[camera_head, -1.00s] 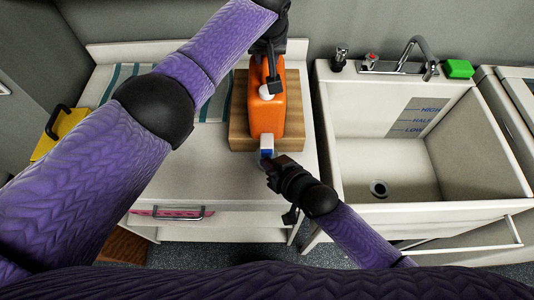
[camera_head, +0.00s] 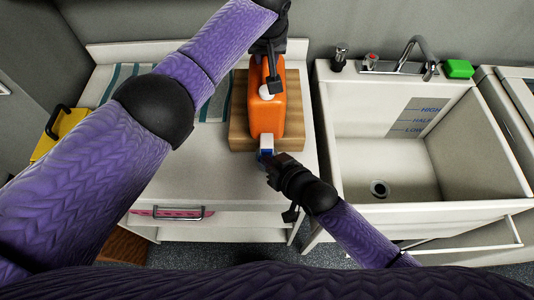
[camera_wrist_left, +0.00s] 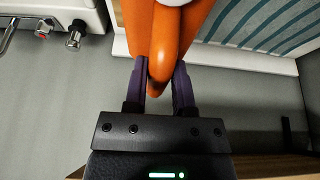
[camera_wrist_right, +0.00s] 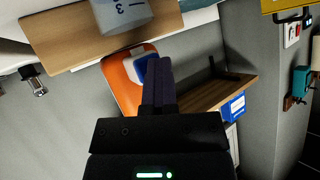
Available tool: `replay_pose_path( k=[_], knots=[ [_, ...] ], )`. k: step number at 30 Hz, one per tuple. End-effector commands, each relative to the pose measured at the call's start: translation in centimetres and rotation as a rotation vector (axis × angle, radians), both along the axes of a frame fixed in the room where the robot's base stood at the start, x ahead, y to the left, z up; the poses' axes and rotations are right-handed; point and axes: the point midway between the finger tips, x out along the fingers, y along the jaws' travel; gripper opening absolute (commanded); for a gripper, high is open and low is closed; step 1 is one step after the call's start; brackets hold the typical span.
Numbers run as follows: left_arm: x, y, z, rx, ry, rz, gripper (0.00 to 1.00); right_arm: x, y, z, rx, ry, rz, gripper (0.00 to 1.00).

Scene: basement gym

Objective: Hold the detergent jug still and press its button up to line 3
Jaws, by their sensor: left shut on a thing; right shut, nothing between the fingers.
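The orange detergent jug (camera_head: 266,112) lies on a wooden block, its spout end toward me. My left gripper (camera_wrist_left: 159,85) is shut on the jug's orange handle (camera_wrist_left: 163,50), at the jug's far end in the head view. The blue and white tap with its button (camera_head: 266,146) is at the jug's near end; its blue part (camera_wrist_right: 141,66) shows in the right wrist view. My right gripper (camera_head: 270,159) is shut and empty, its tips right at the button; I cannot tell if they press it. A greyish cup (camera_wrist_right: 120,13) marked 3 shows in the right wrist view; its liquid level is unclear.
The wooden block (camera_head: 238,132) stands on a white cabinet top (camera_head: 205,165) with a striped cloth (camera_head: 215,106). A white sink (camera_head: 385,160) with a faucet is to the right, a green sponge (camera_head: 458,68) on its rim. A yellow object (camera_head: 58,132) is at left.

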Motion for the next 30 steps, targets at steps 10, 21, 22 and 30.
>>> replay_pose_path(
  k=[10, 21, 22, 30],
  knots=[
    [0.0, 0.0, 0.0, -0.001, 0.000, 0.000, 0.00, -1.8, 0.0, 0.1, 0.002, -0.001, -0.001, 0.00],
    [0.0, 0.0, 0.1, 0.000, -0.002, 0.000, 0.00, -2.8, 0.0, 0.0, 0.001, 0.001, 0.000, 0.00],
    [0.0, 0.0, 0.1, 0.000, -0.002, 0.000, 0.00, -3.1, 0.0, 0.0, 0.001, 0.001, 0.000, 0.00],
    [0.0, 0.0, 0.1, -0.001, -0.002, 0.000, 0.00, -5.8, 0.0, 0.0, 0.001, 0.002, 0.000, 0.00]
  ],
)
